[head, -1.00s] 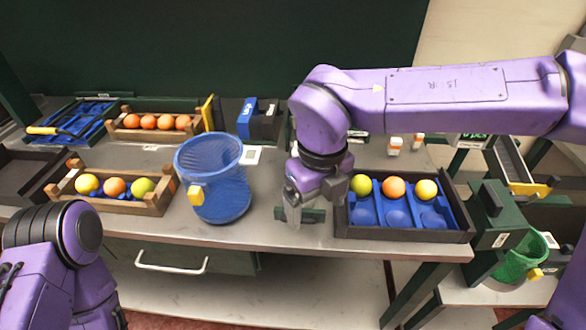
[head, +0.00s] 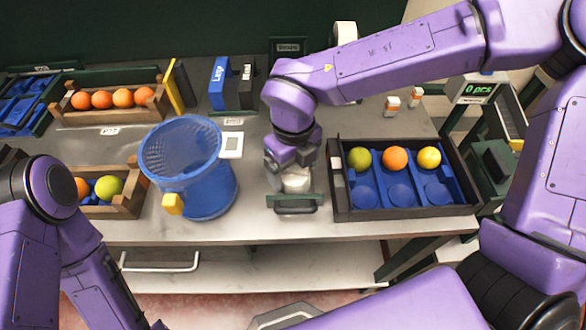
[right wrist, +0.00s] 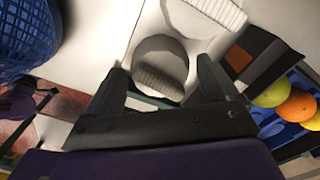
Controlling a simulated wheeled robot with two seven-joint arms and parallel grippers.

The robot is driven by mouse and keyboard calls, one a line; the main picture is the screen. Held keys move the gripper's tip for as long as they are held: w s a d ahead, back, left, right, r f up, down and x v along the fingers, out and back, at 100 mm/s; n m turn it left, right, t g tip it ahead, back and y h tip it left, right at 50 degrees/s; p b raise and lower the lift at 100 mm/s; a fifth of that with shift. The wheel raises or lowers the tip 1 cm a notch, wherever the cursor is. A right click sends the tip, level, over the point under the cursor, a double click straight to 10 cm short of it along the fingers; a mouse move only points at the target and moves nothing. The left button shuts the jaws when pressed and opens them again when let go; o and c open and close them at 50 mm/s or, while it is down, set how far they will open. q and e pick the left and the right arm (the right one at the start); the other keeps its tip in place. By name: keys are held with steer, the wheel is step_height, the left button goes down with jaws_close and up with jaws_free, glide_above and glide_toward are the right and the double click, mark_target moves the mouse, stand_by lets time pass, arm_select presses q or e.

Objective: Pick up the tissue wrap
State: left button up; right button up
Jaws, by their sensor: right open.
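A white, partly ribbed piece that looks like the tissue wrap (right wrist: 160,72) lies between the fingers of my right gripper (right wrist: 160,66) in the right wrist view. In the head view the white piece (head: 297,184) shows just below the right gripper (head: 293,175), behind a small dark green holder (head: 293,203) near the table's front edge. My right gripper is open, with a finger on either side of the white piece; I cannot tell whether they touch it. A second white ribbed piece (right wrist: 214,12) shows beyond it. My left arm is at the lower left; its gripper is out of view.
A blue mesh basket (head: 205,195) stands left of the right gripper. A dark crate (head: 405,212) with a blue insert and three fruits is close on its right. Wooden crates of fruit (head: 125,208) stand at the left. Small bottles (head: 391,106) stand behind.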

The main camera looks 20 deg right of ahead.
steer(key=shift+f, duration=0.7)
steer(key=shift+s+f, duration=0.15)
steer(key=shift+f, duration=0.05)
steer(key=c, duration=0.7)
